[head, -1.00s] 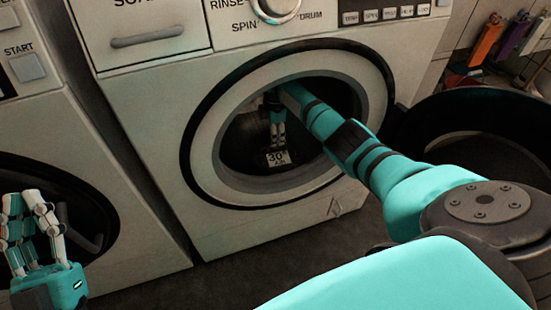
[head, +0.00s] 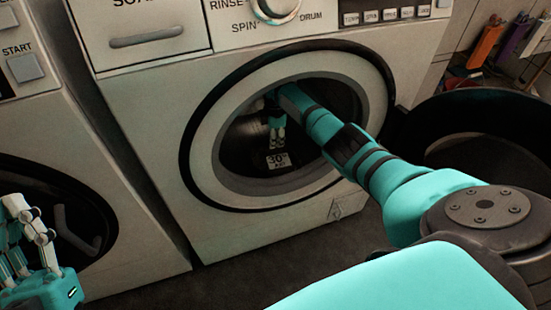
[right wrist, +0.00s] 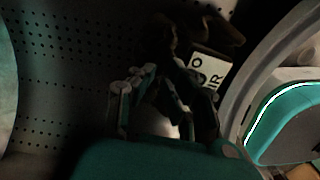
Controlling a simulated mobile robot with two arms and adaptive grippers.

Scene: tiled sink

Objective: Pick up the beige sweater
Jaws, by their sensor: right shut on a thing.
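My right arm reaches through the round opening of the front washing machine (head: 250,232). My right gripper (head: 277,146) is inside the dim drum, fingers pointing down in the head view. Just below the fingers is a white label marked 30° (head: 278,161). In the right wrist view my right gripper (right wrist: 155,90) is shut on dark brownish cloth (right wrist: 215,30), taken as the beige sweater, with the white label (right wrist: 208,68) beside it. Shadow hides most of the cloth and the exact grip. My left gripper (head: 25,235) is open and empty at the lower left.
The washer's door ring (head: 203,165) surrounds my right arm closely. A second machine (head: 120,225) stands at the left. A large dark round basin or tub (head: 470,125) is at the right. The perforated drum wall (right wrist: 65,60) shows in the right wrist view. Dark floor lies below.

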